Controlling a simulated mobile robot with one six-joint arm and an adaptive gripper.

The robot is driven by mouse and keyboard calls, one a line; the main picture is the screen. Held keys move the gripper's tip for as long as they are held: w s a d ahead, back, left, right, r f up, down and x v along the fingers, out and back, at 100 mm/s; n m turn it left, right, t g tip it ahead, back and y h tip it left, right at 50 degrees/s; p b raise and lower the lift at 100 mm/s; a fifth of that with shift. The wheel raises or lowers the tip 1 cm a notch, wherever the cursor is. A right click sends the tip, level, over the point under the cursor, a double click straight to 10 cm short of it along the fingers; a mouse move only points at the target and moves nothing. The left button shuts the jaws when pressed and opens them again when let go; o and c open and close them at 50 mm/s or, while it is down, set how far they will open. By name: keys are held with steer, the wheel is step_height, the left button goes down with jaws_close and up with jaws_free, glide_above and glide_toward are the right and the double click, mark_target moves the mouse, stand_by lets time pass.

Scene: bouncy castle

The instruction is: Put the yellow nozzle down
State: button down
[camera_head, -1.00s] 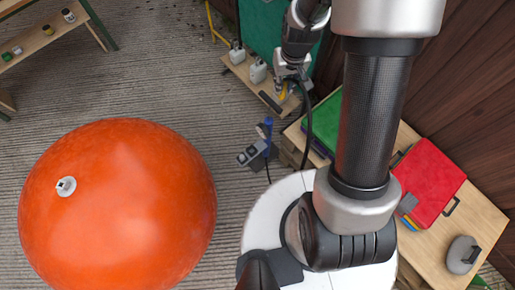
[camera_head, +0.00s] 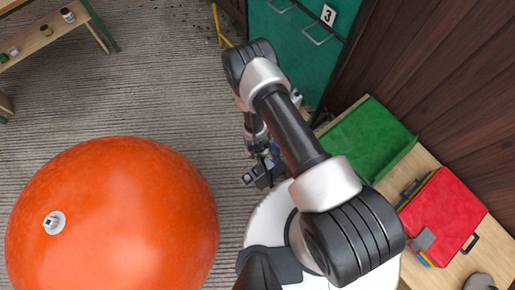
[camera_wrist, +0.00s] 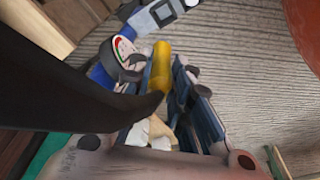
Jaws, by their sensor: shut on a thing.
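The yellow nozzle (camera_wrist: 162,62) is between the fingers of my gripper (camera_wrist: 178,90) in the wrist view, its rounded yellow body pointing away from the palm. My gripper is shut on it. In the head view my gripper (camera_head: 264,158) hangs low beside the white round base, and the nozzle cannot be made out there. A blue device with a round dial (camera_wrist: 124,58) sits right beside the nozzle in the wrist view. I cannot tell whether they touch. A thick dark shape crosses the left of that view and hides part of the scene.
A big orange ball (camera_head: 120,215) with a white valve (camera_head: 54,222) fills the lower left. Green lockers (camera_head: 290,45) stand behind. A wooden table (camera_head: 432,258) at right holds a green case (camera_head: 370,138) and a red case (camera_head: 443,215). Grey floor (camera_head: 150,90) is open at upper left.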

step_height(320, 180, down, 19)
steer(key=b, duration=0.7)
steer(key=shift+r, duration=0.2)
steer(key=shift+f, duration=0.15)
steer(key=c, duration=1.5)
jaws_free()
steer(key=shift+o, duration=0.2)
